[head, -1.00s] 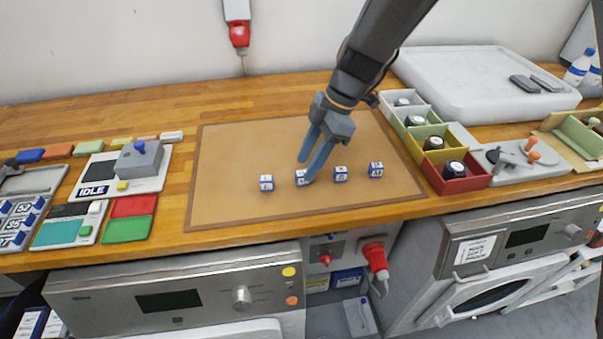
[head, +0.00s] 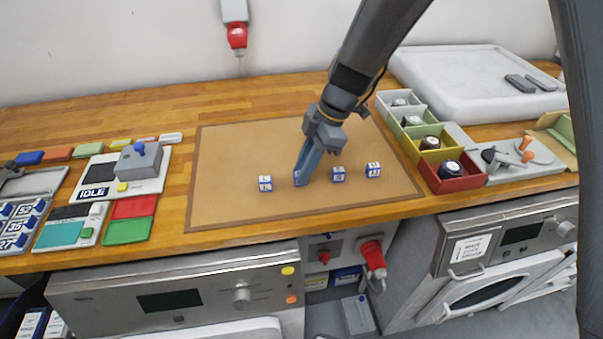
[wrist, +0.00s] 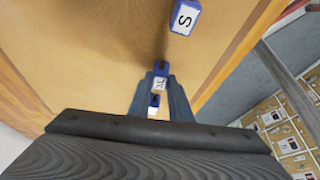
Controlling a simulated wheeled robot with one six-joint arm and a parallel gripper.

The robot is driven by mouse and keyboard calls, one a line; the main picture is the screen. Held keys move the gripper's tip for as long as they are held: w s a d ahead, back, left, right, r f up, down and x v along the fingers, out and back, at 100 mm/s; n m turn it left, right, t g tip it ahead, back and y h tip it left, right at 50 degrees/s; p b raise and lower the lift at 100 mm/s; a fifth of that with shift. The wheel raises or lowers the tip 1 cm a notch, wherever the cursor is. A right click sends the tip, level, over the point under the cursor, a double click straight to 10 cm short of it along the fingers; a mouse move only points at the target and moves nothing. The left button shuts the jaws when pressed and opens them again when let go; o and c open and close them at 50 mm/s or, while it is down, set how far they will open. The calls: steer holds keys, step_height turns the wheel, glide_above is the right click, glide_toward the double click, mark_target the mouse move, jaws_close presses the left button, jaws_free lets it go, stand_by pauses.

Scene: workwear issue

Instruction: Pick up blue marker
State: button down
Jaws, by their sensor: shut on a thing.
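Several small blue-and-white size markers stand in a row on the tan mat (head: 235,150). My gripper (head: 300,176) points down at the second marker from the left (head: 298,180) and is shut on it. In the wrist view this blue marker (wrist: 160,83), its white label seeming to read XL, sits between my gripper's fingertips (wrist: 160,88). I cannot tell whether it still touches the mat. The leftmost marker (head: 265,184) stands apart. The other two, a nearer one (head: 338,174) and the rightmost (head: 373,169), stand to the right. A marker labelled S (wrist: 185,17) shows at the wrist view's top.
Coloured bins with dark round items, including a red bin (head: 447,181), stand right of the mat. A large white tray (head: 470,70) is behind them. A grey-and-white device marked IDLE (head: 95,192) and coloured pads lie left. The mat's back half is clear.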

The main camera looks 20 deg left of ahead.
step_height(320, 180, up, 10)
steer(key=b, duration=0.3)
stand_by(0.7)
